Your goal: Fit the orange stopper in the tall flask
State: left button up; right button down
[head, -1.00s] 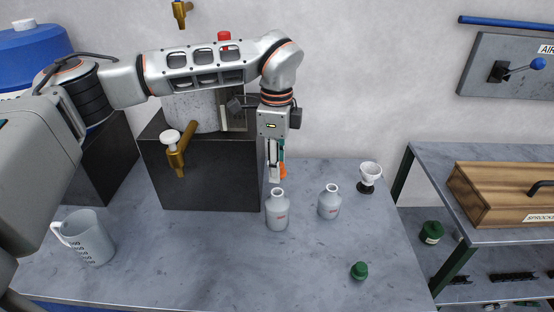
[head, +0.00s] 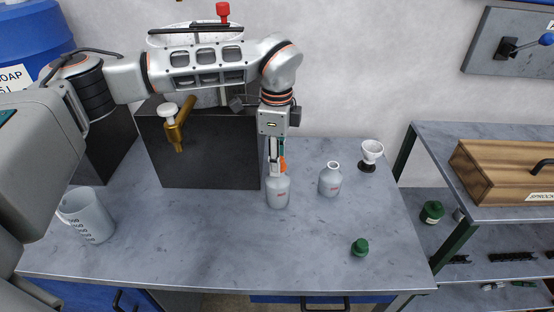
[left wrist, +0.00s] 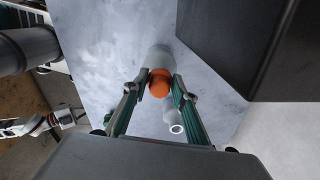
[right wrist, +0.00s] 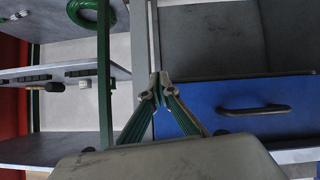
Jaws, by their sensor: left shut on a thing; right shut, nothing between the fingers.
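The orange stopper (head: 283,164) is held between the fingers of my left gripper (head: 277,170). It also shows between the fingertips in the left wrist view (left wrist: 159,83). Directly below is a grey flask (head: 277,192), upright on the bench; the fingers hide its neck and mouth. I cannot tell whether the stopper touches or enters the mouth. A second grey flask (head: 330,180) stands to the right, open-mouthed and a little smaller. In the left wrist view a flask body (left wrist: 160,57) shows behind the stopper. My right gripper (right wrist: 158,88) is shut and empty, away from the flasks.
A white cup-shaped piece on a dark base (head: 371,154) stands at the back right. A green cap (head: 360,247) lies at front right. A jug (head: 88,215) stands at left. A black block (head: 210,150) with a brass tap is behind. The bench's front middle is clear.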

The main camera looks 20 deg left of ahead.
pick_arm(q)
jog(key=o, duration=1)
jog(key=shift+f, duration=0.2)
notch_tip(320, 180, up, 12)
jog(key=shift+r, duration=0.1)
jog(key=shift+s, duration=0.1)
